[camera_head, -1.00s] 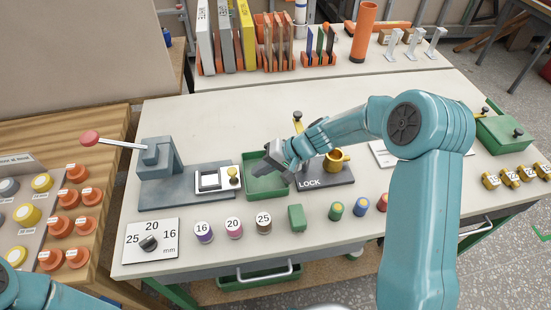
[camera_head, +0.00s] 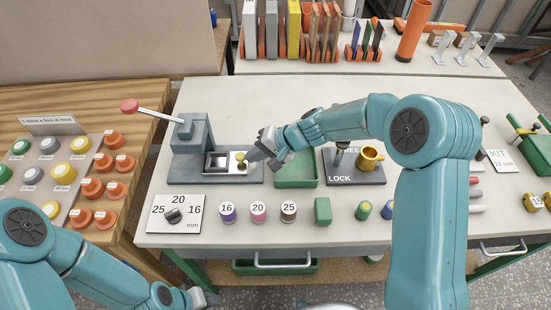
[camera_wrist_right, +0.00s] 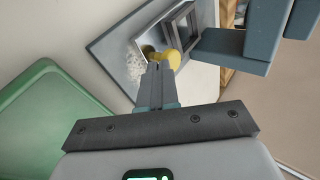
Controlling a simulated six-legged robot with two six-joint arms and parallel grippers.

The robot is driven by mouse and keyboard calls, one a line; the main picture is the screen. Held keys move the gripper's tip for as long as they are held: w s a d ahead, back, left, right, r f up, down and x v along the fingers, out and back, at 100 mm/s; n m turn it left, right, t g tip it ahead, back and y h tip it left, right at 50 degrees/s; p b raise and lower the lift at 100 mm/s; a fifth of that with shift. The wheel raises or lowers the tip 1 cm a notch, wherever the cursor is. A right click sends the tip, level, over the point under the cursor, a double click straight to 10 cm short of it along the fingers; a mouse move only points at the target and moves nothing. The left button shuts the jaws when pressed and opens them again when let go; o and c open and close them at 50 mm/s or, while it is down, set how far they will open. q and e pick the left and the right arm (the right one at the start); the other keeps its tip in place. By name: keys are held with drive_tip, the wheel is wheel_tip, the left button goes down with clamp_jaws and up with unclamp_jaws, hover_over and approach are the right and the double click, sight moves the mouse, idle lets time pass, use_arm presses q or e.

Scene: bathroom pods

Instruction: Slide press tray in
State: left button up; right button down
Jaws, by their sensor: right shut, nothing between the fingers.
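The press (camera_head: 190,140) is a grey-blue block on a flat base, with a red-knobbed lever. Its tray (camera_head: 216,165) is a pale plate with a square dark frame and a yellow knob (camera_head: 241,157) at its right end. The frame sits close against the press column. My right gripper (camera_head: 250,158) is shut and empty, its tips at the right side of the knob. In the wrist view the shut fingers (camera_wrist_right: 160,70) reach up against or just beside the yellow knob (camera_wrist_right: 172,58); exact contact is hard to tell.
A green bin (camera_head: 297,182) lies right of the press, below my right forearm. The LOCK fixture (camera_head: 340,178) with a brass cup stands beyond it. A dial plate (camera_head: 177,214) and numbered spools (camera_head: 258,211) line the front.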

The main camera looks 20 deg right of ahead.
sight(235, 165)
use_arm(q)
drive_tip(key=shift+f+b, duration=0.3)
drive_tip(key=shift+f, duration=0.35)
use_arm(e)
drive_tip(key=a, duration=0.2)
drive_tip(key=w+a, duration=0.1)
drive_tip(key=a, duration=0.2)
drive_tip(key=shift+w+a, duration=0.25)
drive_tip(key=shift+a, duration=0.1)
use_arm(q)
drive_tip(key=shift+d+f, duration=0.1)
drive_tip(key=shift+f, duration=0.05)
use_arm(e)
drive_tip(key=shift+f, duration=0.15)
